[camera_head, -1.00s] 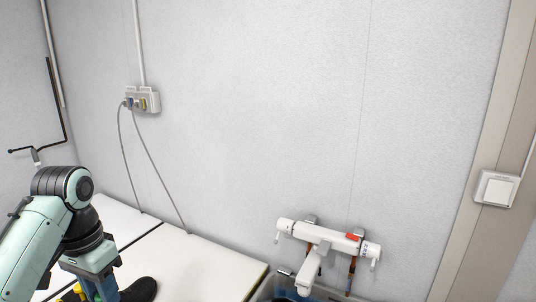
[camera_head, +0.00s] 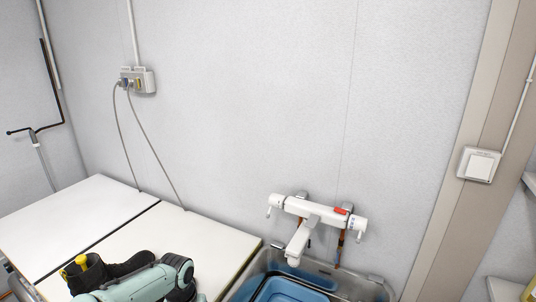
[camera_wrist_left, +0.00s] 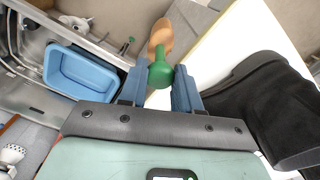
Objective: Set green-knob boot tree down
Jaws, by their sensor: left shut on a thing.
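The green-knob boot tree (camera_wrist_left: 160,70) shows in the left wrist view, with a round green knob and a tan wooden part beyond it. My left gripper (camera_wrist_left: 160,85) is shut on the knob, one blue finger on each side. The wooden part points away from the gripper, near the edge of the white top; I cannot tell whether it touches anything. In the head view my left arm reaches in along the bottom edge, and the boot tree is hidden there. My right gripper is in neither view.
Black boots (camera_head: 122,266) stand on the white worktop (camera_head: 205,244), with a yellow knob (camera_head: 82,261) at one. A black boot (camera_wrist_left: 265,105) is close right of my left gripper. The basin with a blue tub (camera_wrist_left: 85,72) lies left; a white tap (camera_head: 310,218) overhangs it.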

